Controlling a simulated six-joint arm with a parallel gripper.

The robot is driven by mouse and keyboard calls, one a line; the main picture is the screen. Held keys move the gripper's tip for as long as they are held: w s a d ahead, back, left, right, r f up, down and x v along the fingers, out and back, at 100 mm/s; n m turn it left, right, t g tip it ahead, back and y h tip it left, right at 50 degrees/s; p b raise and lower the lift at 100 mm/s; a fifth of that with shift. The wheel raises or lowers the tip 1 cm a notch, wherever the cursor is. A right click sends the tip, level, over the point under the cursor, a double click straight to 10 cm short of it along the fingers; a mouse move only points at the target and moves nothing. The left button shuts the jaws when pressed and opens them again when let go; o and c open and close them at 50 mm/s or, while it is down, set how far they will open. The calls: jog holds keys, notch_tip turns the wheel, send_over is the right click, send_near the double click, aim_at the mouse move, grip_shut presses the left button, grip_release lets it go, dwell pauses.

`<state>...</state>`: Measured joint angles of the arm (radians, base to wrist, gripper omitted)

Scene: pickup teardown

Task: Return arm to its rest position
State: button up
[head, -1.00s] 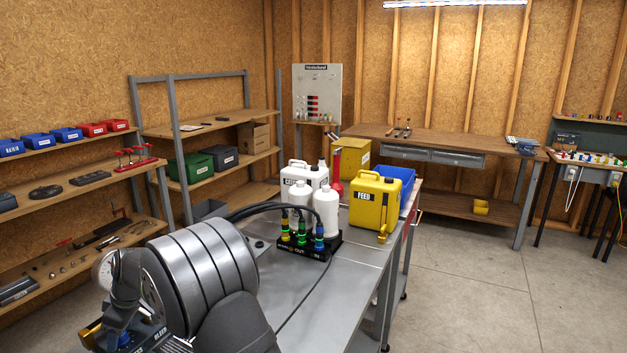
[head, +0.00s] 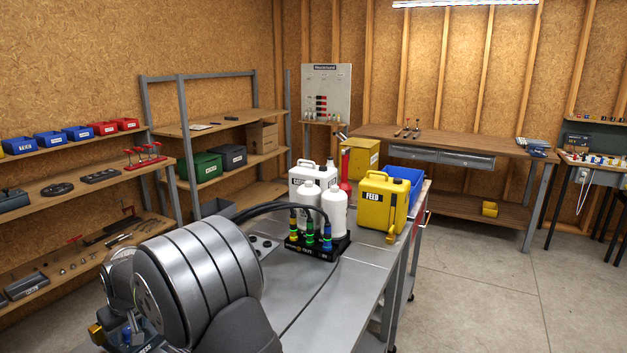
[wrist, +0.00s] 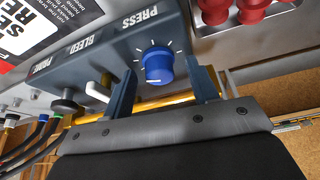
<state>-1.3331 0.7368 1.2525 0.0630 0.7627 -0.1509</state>
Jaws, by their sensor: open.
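In the wrist view my gripper (wrist: 164,88) is open, with one dark finger on each side of a blue knob (wrist: 158,65). The knob sits on a dark panel (wrist: 110,55) under the word PRESS; BLEED and PRIME labels are further left. Nothing is held, and a gap shows between the knob and the fingers. I cannot tell how far the fingertips are from the panel.
A metal bench (head: 310,310) carries black hoses on a connector block (head: 318,246), white bottles (head: 334,212) and a yellow FEED can (head: 382,205). Shelves (head: 90,192) stand at left. In the wrist view red knobs (wrist: 235,10) lie beyond the right finger. Floor at right is clear.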

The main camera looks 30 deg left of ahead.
jog(key=shift+r+m, duration=0.15)
jog(key=shift+m, duration=0.35)
jog(key=v, duration=1)
jog(key=shift+s+d, duration=0.1)
jog(key=shift+d, duration=0.05)
